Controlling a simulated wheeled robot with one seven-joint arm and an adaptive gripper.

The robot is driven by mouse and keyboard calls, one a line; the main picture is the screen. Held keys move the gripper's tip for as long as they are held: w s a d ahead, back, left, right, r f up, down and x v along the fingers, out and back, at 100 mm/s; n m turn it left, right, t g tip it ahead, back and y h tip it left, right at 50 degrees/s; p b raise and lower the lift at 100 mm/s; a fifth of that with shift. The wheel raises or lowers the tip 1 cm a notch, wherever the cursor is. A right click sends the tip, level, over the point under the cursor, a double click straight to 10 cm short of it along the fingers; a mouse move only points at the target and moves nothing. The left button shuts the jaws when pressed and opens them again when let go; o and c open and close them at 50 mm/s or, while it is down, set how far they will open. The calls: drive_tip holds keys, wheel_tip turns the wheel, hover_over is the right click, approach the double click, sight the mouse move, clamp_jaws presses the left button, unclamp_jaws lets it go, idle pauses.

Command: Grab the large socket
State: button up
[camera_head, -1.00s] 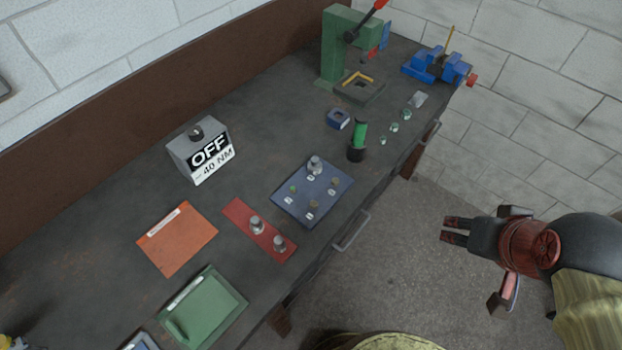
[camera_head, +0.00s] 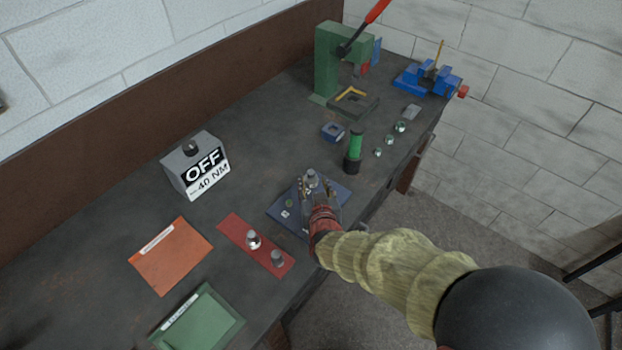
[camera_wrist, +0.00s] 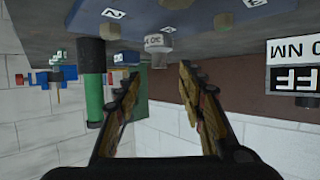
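The large socket (camera_head: 311,177), a grey metal cylinder, stands at the far corner of the blue mat (camera_head: 339,188). It also shows in the wrist view (camera_wrist: 158,43), where the picture is upside down, just beyond the gap between my fingers. My gripper (camera_head: 318,192) is over the blue mat, on the near side of the socket. The wrist view shows my gripper (camera_wrist: 159,76) open, with nothing between its fingers. My gripper and arm hide much of the mat and most of its smaller pieces.
A green-topped cylinder (camera_head: 355,150) stands close to the right of the mat. A red strip (camera_head: 233,229) with two metal sockets lies to the left. The OFF/40 NM box (camera_head: 195,167) stands behind. A green press (camera_head: 328,62) and blue vise (camera_head: 414,78) are at the far end.

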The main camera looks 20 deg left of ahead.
sight(311, 173)
drive_tip(key=b+x, duration=0.2)
drive_tip(key=x, duration=0.4)
drive_tip(key=shift+w+f, duration=0.15)
drive_tip(key=shift+w, duration=0.05)
drive_tip(key=shift+w+a, duration=0.2)
drive_tip(key=shift+w, duration=0.2)
drive_tip(key=shift+c, duration=0.4)
drive_tip(key=shift+f, duration=0.15)
clamp_jaws()
